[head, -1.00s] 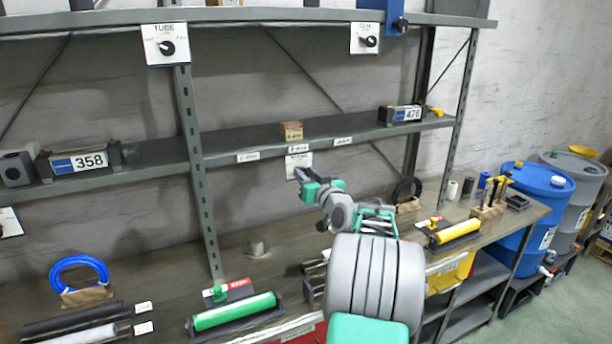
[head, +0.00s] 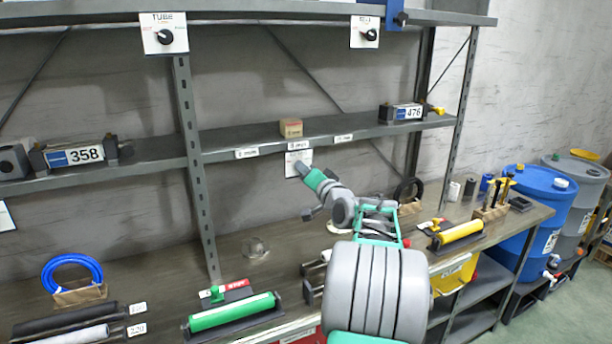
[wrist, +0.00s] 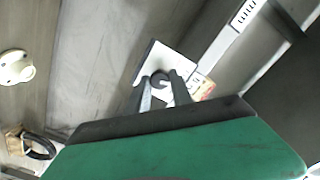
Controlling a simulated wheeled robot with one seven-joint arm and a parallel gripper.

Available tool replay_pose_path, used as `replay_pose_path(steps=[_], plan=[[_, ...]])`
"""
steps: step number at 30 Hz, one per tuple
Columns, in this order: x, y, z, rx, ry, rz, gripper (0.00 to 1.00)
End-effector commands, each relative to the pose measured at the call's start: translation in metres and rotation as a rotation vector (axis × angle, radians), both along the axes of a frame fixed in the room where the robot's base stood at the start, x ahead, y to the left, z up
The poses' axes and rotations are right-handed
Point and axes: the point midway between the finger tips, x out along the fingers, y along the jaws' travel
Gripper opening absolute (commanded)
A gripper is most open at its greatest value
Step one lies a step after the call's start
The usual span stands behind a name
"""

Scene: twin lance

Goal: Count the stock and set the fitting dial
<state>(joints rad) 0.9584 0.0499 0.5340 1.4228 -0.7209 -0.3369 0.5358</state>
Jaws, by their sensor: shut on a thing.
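A white dial plate (head: 298,157) hangs below the middle shelf; its knob is hidden by my gripper in the head view. In the wrist view the plate (wrist: 150,60) shows with a dark round knob (wrist: 160,77) between my fingers. My gripper (wrist: 161,84) is shut on this knob. The TUBE dial (head: 165,36) and another dial (head: 370,34), its label too small to read, are on the upper shelf edge. A 358 counter (head: 75,155) and a 476 counter (head: 401,113) stand on the middle shelf, with a small cardboard box (head: 291,128) between them.
The bench below holds a green roller (head: 232,312), a yellow roller (head: 457,233), a blue hose coil (head: 72,268) and black and white rollers (head: 65,322). Blue (head: 535,210) and grey drums stand at right.

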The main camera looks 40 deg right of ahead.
Motion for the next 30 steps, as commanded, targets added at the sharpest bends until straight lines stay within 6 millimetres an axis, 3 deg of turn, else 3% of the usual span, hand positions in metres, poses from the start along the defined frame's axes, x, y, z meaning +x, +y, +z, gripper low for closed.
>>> replay_pose_path(steps=[12, 30], plan=[[-0.0001, -0.0003, -0.0006, 0.241, -0.069, 0.0, 0.0], [-0.0001, -0.0004, -0.0007, 0.293, -0.085, -0.001, 0.0]])
